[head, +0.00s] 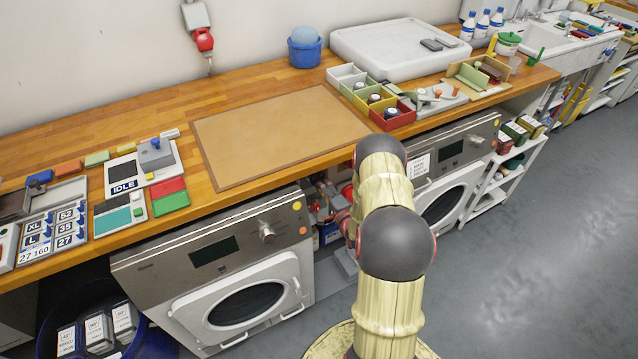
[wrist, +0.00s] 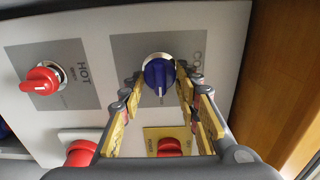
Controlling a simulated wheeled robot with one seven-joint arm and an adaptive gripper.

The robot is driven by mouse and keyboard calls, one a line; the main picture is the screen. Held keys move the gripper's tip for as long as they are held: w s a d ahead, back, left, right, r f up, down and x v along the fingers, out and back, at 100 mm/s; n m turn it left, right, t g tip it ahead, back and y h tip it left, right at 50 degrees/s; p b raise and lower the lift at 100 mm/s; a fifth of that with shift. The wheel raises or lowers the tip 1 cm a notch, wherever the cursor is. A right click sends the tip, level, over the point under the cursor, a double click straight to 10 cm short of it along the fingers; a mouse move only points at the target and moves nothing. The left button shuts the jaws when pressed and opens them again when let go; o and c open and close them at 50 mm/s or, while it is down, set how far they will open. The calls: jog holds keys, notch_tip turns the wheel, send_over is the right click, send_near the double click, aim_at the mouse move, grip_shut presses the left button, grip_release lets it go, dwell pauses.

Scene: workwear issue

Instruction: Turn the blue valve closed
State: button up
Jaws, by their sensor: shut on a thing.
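The blue valve (wrist: 154,73) is a round knob with a pale pointer line, on a grey plate marked with a partly hidden word starting "CO". It is in the upper middle of the wrist view, and its line points down in the picture. My gripper (wrist: 159,80) reaches up to it, with one yellow-padded finger on each side, shut on the knob. In the head view my arm bends down under the counter and hides both the gripper and the valve.
A red valve (wrist: 40,81) marked HOT sits left of the blue one. Two more red knobs (wrist: 170,147) (wrist: 80,153) are lower on the panel. A wooden side (wrist: 275,75) is close on the right. Washing machines (head: 240,290) flank my arm under the wooden counter (head: 120,130).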

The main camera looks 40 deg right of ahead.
dwell(0.4)
jog(key=o, duration=1.1)
jog(key=shift+c, duration=0.2)
jog(key=shift+o, duration=0.4)
jog(key=v, duration=1.2)
